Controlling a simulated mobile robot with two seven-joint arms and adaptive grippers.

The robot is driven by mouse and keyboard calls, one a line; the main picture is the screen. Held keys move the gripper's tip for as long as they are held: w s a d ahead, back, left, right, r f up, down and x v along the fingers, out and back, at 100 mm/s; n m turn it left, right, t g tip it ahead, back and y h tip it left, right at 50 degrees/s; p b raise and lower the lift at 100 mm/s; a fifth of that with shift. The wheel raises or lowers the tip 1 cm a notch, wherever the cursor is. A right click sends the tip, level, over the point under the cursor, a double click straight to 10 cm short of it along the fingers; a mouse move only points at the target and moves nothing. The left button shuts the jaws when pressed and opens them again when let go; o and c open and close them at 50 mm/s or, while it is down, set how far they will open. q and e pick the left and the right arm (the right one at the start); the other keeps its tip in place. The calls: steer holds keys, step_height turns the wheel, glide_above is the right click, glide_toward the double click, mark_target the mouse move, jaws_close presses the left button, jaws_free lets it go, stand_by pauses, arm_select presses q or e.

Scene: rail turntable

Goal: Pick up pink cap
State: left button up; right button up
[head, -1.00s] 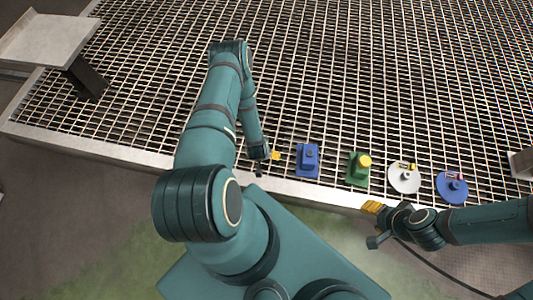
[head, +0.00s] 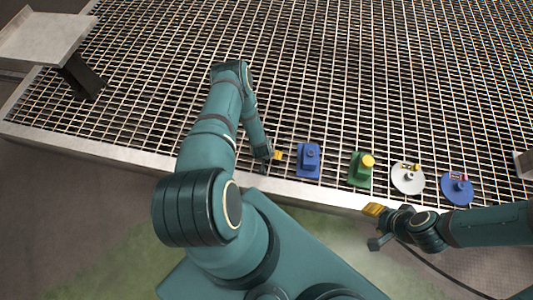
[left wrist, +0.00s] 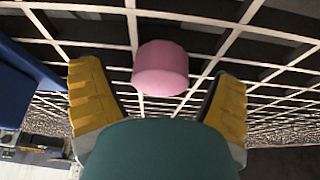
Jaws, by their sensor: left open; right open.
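The pink cap (left wrist: 161,67) shows in the left wrist view as a short round pink cylinder over the grating. It lies between the two yellow fingers of my left gripper (left wrist: 158,74), with gaps visible on both sides. In the head view my left gripper (head: 276,156) is low over the grating near its front edge, left of the blue block, and the cap there is hidden or too small to make out. My right gripper (head: 373,210), yellow-tipped, is near the grating's front rim, away from the cap; its jaws are open and hold nothing visible.
A blue block (head: 308,167), a green block (head: 359,181) with a yellow knob, a white disc (head: 397,184) and a blue disc (head: 455,196) stand in a row along the grating's front edge. A grey platform (head: 42,38) is at the back left. The grating behind is clear.

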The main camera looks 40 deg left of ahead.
arm_select(q)
steer(key=c, duration=1)
steer(key=shift+o, duration=0.2)
steer(key=shift+r, duration=0.1)
step_height(320, 180, up, 10)
steer(key=p, duration=0.3)
steer(key=shift+o, duration=1.4)
steer(key=c, duration=0.5)
